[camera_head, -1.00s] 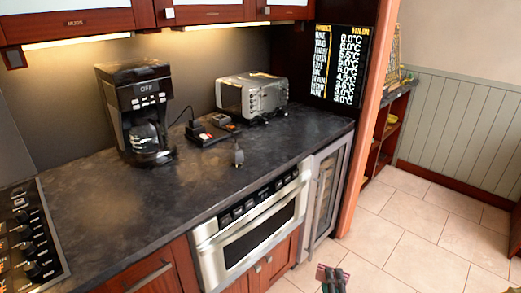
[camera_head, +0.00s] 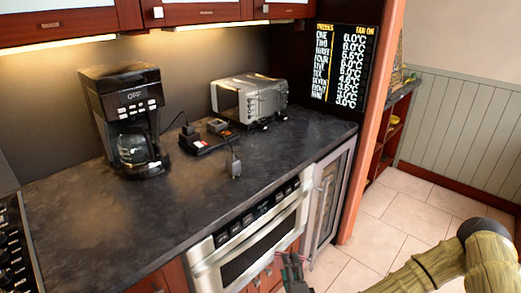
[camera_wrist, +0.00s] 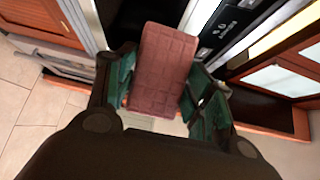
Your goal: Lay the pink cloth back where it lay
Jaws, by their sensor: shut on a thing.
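The pink cloth (camera_wrist: 163,65) shows in the wrist view as a flat, dull-pink rectangle with a grid pattern. It is between the green-padded fingers of my gripper (camera_wrist: 160,95), which is shut on it. In the head view my gripper (camera_head: 292,268) is at the bottom edge, in front of the microwave drawer (camera_head: 255,240) and below the countertop's front edge. The cloth is barely distinguishable there. The drawer front looks closed.
The dark countertop (camera_head: 90,220) holds a coffee maker (camera_head: 128,120), a toaster oven (camera_head: 250,98) and a small dark device with a cord (camera_head: 205,135). Its front middle is largely clear. A cooktop (camera_head: 12,245) is at left, a glass-door cooler (camera_head: 328,200) at right.

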